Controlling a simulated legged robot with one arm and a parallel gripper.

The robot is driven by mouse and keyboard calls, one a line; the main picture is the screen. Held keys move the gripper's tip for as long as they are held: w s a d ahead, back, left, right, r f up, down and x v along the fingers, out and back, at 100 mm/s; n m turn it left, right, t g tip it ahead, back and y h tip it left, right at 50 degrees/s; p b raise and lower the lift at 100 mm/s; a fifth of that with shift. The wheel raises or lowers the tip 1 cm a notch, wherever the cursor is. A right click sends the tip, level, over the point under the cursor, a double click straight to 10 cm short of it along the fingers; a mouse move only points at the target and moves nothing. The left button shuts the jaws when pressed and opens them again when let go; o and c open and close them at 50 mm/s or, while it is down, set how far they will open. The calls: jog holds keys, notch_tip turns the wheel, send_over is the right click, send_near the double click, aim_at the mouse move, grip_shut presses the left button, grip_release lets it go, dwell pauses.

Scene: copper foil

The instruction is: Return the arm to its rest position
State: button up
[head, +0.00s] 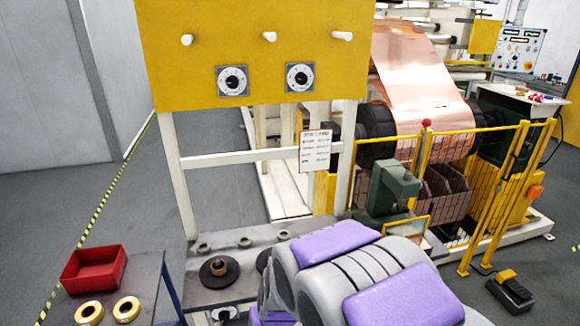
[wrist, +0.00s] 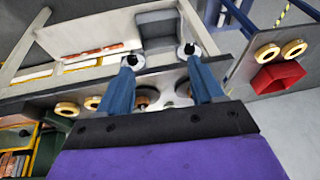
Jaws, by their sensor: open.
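My arm (head: 375,275), grey with purple pads, reaches forward from the bottom of the head view. Its gripper is hidden there. In the wrist view my gripper (wrist: 160,62) has two blue fingers standing well apart, with nothing held between them. Past the fingers is the grey bench with dark round discs; one black disc (head: 219,271) with a brown hub shows on it in the head view. I cannot tell whether the fingertips touch anything.
A yellow panel (head: 250,50) with dials stands over the bench on white posts. A side table at left holds a red bin (head: 93,268) and two brass rings (head: 127,309). A yellow fence (head: 500,180) guards the copper foil roll (head: 415,75) at right. Grey floor is open at left.

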jog(key=s+d+r+m+g, duration=0.1)
jog(key=s+d+r, duration=0.3)
jog(key=s+d, duration=0.2)
jog(key=s+d+r+m+g+h, duration=0.1)
jog(key=s+d+r+g, duration=0.1)
jog(key=s+d+r, duration=0.2)
jog(key=s+d+r+m+g+h, duration=0.1)
jog(key=s+d+r+g, duration=0.1)
jog(key=s+d+r, duration=0.3)
jog(key=s+d, duration=0.4)
jog(key=s, duration=0.7)
jog(key=shift+d, duration=0.15)
